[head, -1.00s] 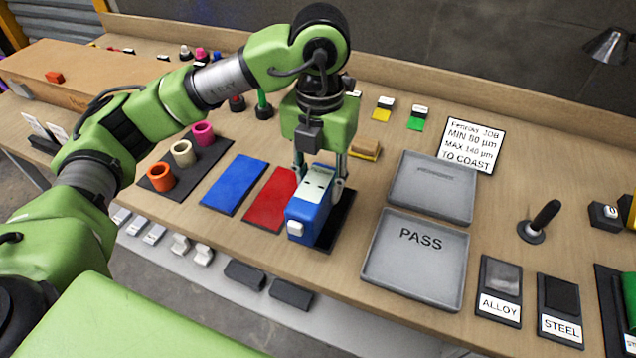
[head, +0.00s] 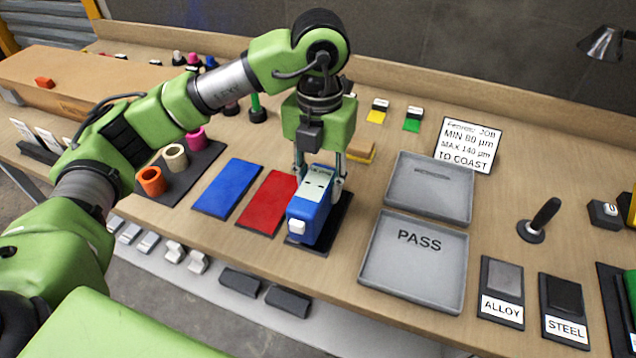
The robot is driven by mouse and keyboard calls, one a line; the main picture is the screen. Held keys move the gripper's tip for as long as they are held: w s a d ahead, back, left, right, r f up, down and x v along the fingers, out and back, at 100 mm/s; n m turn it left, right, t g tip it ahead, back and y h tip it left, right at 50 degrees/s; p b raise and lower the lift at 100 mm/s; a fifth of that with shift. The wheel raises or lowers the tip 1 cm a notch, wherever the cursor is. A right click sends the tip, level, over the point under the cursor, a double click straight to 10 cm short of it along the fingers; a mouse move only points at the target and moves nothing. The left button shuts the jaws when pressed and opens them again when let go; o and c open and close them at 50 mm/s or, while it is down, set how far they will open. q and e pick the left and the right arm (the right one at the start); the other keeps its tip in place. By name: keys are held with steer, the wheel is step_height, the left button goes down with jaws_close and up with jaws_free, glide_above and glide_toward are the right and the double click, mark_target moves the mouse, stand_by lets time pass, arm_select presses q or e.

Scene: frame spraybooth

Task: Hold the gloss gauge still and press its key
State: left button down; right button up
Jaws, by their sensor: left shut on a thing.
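The gloss gauge (head: 304,222) is a blue block with a pale top face and a white key-like block on its near end. It stands on a black pad (head: 335,222) near the front of the bench. My left gripper (head: 319,182) reaches down over it from above. Its fingers sit at either side of the gauge's far part and are shut on it. The gripper hides some of the gauge's far end. My right gripper is not in view.
A red panel (head: 266,203) and a blue panel (head: 228,188) lie left of the gauge. Two grey trays stand to its right, the nearer marked PASS (head: 415,262). An ALLOY block (head: 502,280) and a STEEL block (head: 564,296) lie farther right. The bench's front edge is close.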

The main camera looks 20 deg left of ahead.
arm_select(q)
steer(key=shift+w+f+b, duration=0.65)
steer(key=shift+w+f, duration=0.15)
steer(key=shift+w, duration=0.05)
steer(key=shift+w+d+f+b, duration=0.1)
steer(key=shift+w+f+b, duration=0.65)
steer(key=shift+w+f, duration=0.2)
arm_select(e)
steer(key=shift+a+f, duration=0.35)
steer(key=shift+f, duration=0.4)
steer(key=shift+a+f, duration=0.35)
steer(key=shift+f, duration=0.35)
arm_select(q)
steer(key=shift+f, duration=0.2)
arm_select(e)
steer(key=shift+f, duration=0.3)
arm_select(q)
steer(key=shift+f, duration=0.1)
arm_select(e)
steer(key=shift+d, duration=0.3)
